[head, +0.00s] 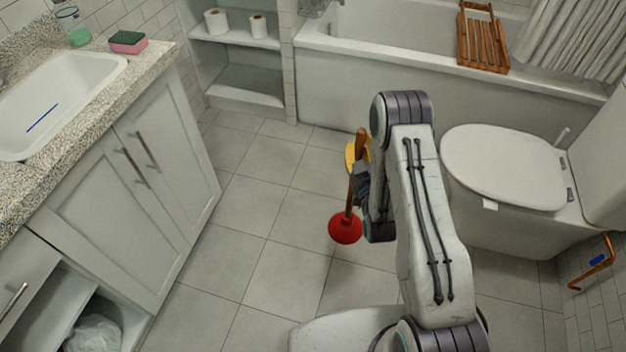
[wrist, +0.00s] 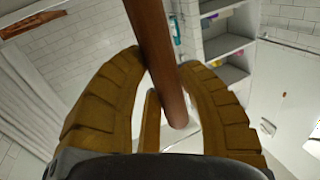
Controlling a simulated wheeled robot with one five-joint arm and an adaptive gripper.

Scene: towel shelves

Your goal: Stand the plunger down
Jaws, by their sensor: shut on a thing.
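The plunger has a red rubber cup (head: 345,229) and a brown wooden handle (head: 349,198). In the head view it is nearly upright, leaning slightly, with the cup down over the floor tiles. I cannot tell whether the cup touches the floor. My gripper (head: 357,158) is shut on the upper part of the handle, partly hidden behind my arm. In the wrist view the yellow-brown fingers of my gripper (wrist: 163,68) close around the handle (wrist: 157,45), which runs between them. The cup is not visible in the wrist view.
The toilet (head: 505,168) stands right of my arm, and the bathtub (head: 350,90) lies behind. The sink cabinet (head: 150,190) is at left. Open shelves (head: 240,80) with toilet rolls stand at the back. Tiled floor (head: 265,205) between cabinet and plunger is clear.

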